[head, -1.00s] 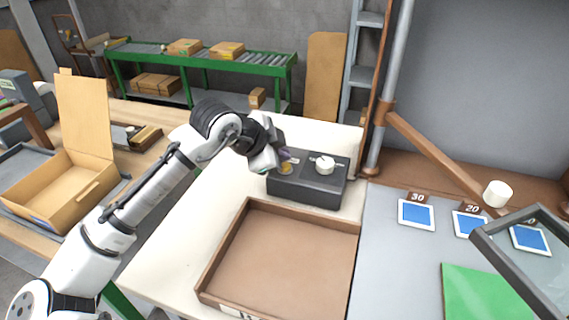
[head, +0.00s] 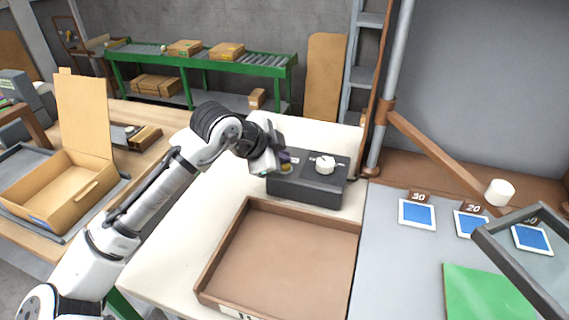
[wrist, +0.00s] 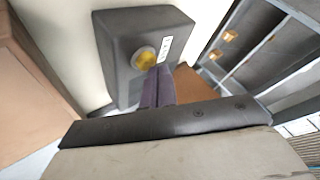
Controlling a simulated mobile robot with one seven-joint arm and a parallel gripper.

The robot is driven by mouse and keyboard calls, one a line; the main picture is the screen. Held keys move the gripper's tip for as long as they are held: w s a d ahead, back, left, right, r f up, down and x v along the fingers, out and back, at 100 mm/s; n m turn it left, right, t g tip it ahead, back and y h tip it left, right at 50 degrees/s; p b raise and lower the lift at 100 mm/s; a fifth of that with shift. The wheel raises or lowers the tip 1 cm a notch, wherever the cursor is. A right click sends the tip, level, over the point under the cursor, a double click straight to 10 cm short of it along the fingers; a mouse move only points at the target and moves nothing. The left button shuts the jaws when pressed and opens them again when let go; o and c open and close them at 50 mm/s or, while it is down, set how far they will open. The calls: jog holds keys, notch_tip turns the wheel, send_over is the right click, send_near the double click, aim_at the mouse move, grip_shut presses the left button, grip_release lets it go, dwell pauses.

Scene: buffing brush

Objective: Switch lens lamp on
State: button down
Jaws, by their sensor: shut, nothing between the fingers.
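A dark control box (head: 312,190) stands on the white bench top, with a white knob (head: 324,166) on its right part. A round yellow button (wrist: 146,59) sits on the box's face beside a white printed label (wrist: 165,44) in the wrist view; the text is too small to read. My gripper (wrist: 158,72) is shut and empty, its purple fingertips just beside the yellow button and in front of the box. Whether they touch the button, I cannot tell. In the head view my gripper (head: 285,157) partly covers the box's left end. A dark-framed clear pane (head: 535,250) is at lower right.
An empty brown tray (head: 285,255) lies in front of the box. A grey pole (head: 385,90) with a wooden brace (head: 430,150) rises to its right. Blue cards (head: 417,214), a green mat (head: 485,296) and a white cylinder (head: 499,192) are further right.

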jog(key=shift+f, duration=0.3)
dwell(0.4)
jog(key=shift+r+p, duration=0.35)
jog(key=shift+r, duration=0.4)
notch_tip(320, 180, up, 6)
jog(key=p, duration=0.4)
